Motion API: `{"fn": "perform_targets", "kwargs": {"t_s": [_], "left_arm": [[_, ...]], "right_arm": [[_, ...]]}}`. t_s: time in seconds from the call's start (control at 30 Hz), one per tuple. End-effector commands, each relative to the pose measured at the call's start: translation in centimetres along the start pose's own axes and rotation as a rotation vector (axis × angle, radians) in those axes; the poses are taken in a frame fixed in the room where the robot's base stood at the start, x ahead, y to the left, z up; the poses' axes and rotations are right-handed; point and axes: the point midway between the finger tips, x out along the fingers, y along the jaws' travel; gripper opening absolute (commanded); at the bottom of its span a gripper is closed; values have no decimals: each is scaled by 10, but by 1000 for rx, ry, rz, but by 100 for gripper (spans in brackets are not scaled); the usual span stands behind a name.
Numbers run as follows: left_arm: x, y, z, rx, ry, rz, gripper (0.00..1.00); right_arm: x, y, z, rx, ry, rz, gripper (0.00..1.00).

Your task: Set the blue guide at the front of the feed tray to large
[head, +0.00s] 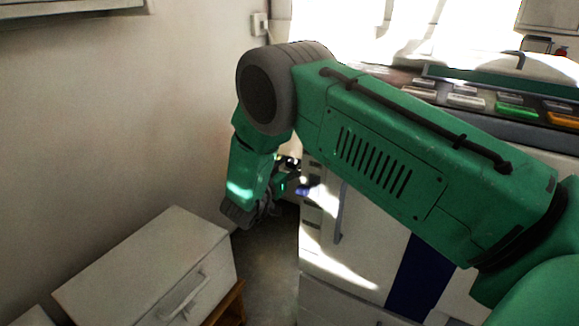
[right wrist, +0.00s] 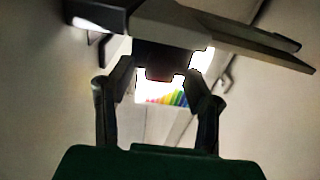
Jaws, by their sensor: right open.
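My right gripper (head: 266,205) hangs at the end of my green arm, left of the white machine, partly hidden by my own wrist. In the right wrist view its two fingers (right wrist: 158,84) are spread apart, with nothing clearly clasped. A dark block (right wrist: 160,62) lies beyond and between the fingertips, under a grey tray-like part (right wrist: 225,32); I cannot tell whether they touch it. A small blue piece (head: 303,190), possibly the blue guide, shows just right of the gripper at the machine's side. Its setting cannot be read. My left gripper is not in view.
The white machine (head: 320,262) has a control panel with grey, green and orange keys (head: 516,111) on top. A white drawer cabinet (head: 140,262) stands at the lower left. A bare wall (head: 110,120) is on the left. A narrow floor gap (head: 268,262) separates cabinet and machine.

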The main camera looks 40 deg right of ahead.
Motion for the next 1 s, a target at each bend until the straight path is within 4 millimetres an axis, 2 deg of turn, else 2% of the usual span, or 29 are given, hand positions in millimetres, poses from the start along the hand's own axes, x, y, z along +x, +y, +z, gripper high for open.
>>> {"fn": "perform_targets", "kwargs": {"t_s": [0.13,0.17,0.2,0.27,0.3,0.47,0.7,0.93,0.97,1.0], "left_arm": [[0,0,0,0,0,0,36],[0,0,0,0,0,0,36],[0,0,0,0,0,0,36],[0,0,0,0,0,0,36],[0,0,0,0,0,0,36],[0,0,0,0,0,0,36],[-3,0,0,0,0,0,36],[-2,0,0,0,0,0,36],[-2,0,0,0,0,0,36],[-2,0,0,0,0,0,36]], "right_arm": [[0,0,0,0,0,0,45],[0,0,0,0,0,0,41],[0,0,0,0,0,0,27],[0,0,0,0,0,0,6],[0,0,0,0,0,0,0],[1,0,0,0,-1,0,0],[28,0,0,-2,-1,-1,0],[28,-1,1,-3,-2,-3,0],[28,-1,1,-3,-2,-3,28],[28,-1,1,-3,-2,-3,42]]}}
